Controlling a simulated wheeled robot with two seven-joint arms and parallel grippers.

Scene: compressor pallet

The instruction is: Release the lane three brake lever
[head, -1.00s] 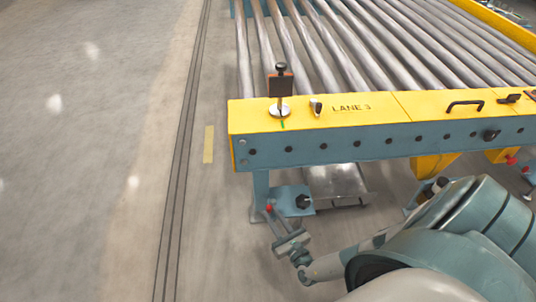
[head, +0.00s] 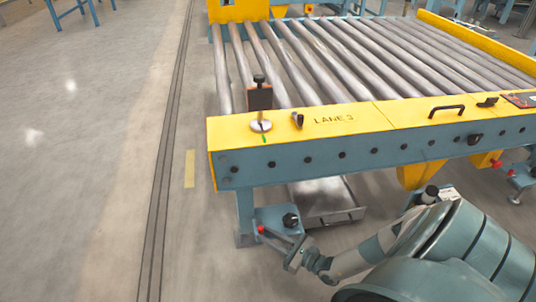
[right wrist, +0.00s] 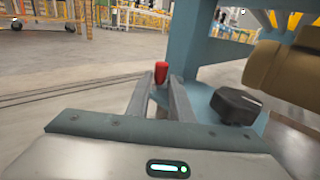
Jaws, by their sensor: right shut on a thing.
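A lever with a red knob (head: 261,229) is low at the front left leg, below the yellow beam marked LANE 3 (head: 345,119). My right gripper (head: 268,233) reaches in from the lower right and is shut on this lever. In the right wrist view the red knob (right wrist: 161,72) stands between the two grey fingertips. The lever's lower part is hidden by the fingers and wrist. My left gripper is not in view.
A black knob (head: 291,220) on the blue foot bracket sits close to my right gripper. It also shows in the right wrist view (right wrist: 236,105). Floor at left is clear.

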